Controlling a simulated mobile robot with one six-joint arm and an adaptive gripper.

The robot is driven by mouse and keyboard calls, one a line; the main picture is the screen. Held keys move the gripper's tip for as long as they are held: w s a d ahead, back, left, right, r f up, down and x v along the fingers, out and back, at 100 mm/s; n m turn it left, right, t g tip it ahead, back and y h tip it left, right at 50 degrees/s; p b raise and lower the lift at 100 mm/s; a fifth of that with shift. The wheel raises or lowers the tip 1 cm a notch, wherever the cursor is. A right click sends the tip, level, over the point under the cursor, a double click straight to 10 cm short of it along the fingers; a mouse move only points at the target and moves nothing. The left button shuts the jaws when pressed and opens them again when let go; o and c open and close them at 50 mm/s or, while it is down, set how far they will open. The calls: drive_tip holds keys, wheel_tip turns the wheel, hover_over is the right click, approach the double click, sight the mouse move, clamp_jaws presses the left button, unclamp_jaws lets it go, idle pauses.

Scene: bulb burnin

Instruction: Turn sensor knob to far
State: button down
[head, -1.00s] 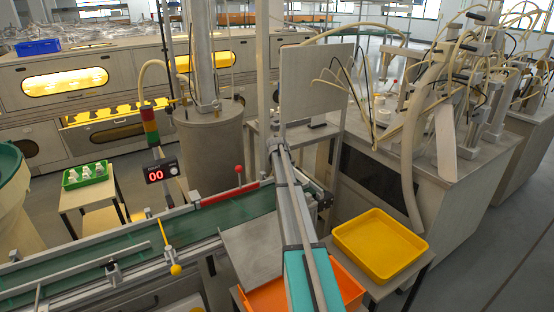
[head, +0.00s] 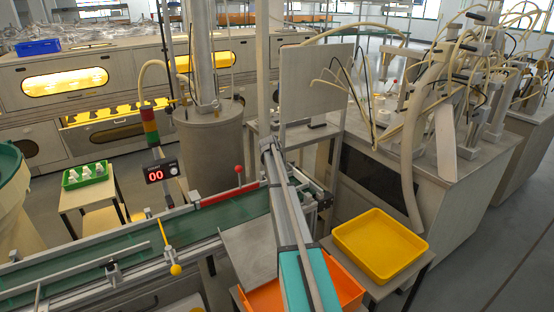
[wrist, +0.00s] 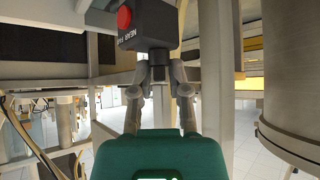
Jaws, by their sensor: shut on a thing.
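The sensor (wrist: 146,22) is a dark box at the top of the wrist view, with a round red part on its face and lettering that looks like "NEAR" and "FAR". My gripper (wrist: 158,76) is shut on the knob, one finger on each side. The fingers hide most of the knob, and I cannot tell which way it is set. In the head view my arm reaches away over the conveyor's end, and the fingertips cannot be made out.
A green conveyor (head: 120,247) with a red-ball lever (head: 239,170) lies left of my arm. In the wrist view, a large grey cylinder (wrist: 293,80) stands close on the right.

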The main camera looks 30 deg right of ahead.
drive_tip(key=c, duration=0.7)
unclamp_jaws()
drive_tip(key=shift+n+t+y, duration=0.5)
drive_tip(key=shift+n, duration=0.4)
